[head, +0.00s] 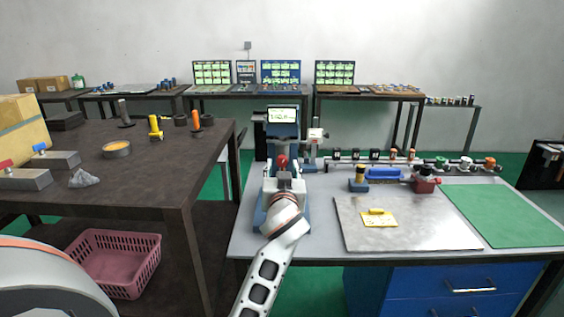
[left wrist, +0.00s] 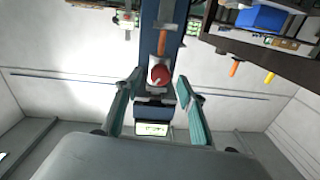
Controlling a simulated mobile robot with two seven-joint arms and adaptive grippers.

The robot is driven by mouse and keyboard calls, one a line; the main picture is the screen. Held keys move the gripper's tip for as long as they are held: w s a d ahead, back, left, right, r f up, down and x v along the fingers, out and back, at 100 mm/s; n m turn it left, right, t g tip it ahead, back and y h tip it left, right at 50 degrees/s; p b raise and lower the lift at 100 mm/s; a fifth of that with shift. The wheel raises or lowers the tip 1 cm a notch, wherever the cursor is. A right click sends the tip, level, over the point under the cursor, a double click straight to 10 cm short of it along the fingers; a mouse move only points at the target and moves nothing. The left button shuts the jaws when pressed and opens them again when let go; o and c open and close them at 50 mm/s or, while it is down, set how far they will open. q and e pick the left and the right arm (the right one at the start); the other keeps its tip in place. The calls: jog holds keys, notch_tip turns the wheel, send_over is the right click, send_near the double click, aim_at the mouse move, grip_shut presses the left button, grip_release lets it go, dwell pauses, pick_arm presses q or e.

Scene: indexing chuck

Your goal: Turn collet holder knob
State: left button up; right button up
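The red knob (head: 282,160) sits on the front of a blue upright machine with a lit display (head: 282,115) at the near left of the grey workbench. In the left wrist view the red knob (left wrist: 159,75) shows between my two teal-padded fingers. My left gripper (head: 284,174) is in front of the machine, close to the knob. The left wrist view shows the gripper (left wrist: 160,80) open, with visible gaps on both sides of the knob. The gripper and arm hide the machine's lower part in the head view. My right gripper is not in view.
A metal plate (head: 400,232) with a yellow block (head: 378,217) lies right of the machine, beside a green mat (head: 510,214). A dark table (head: 130,195) stands to the left, with a gap before the bench. A pink basket (head: 112,262) sits below it.

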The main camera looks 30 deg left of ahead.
aim_at(282, 163)
pick_arm(q)
jog(key=shift+x, duration=1.7)
jog(key=c, duration=1.1)
jog(key=shift+c, duration=0.2)
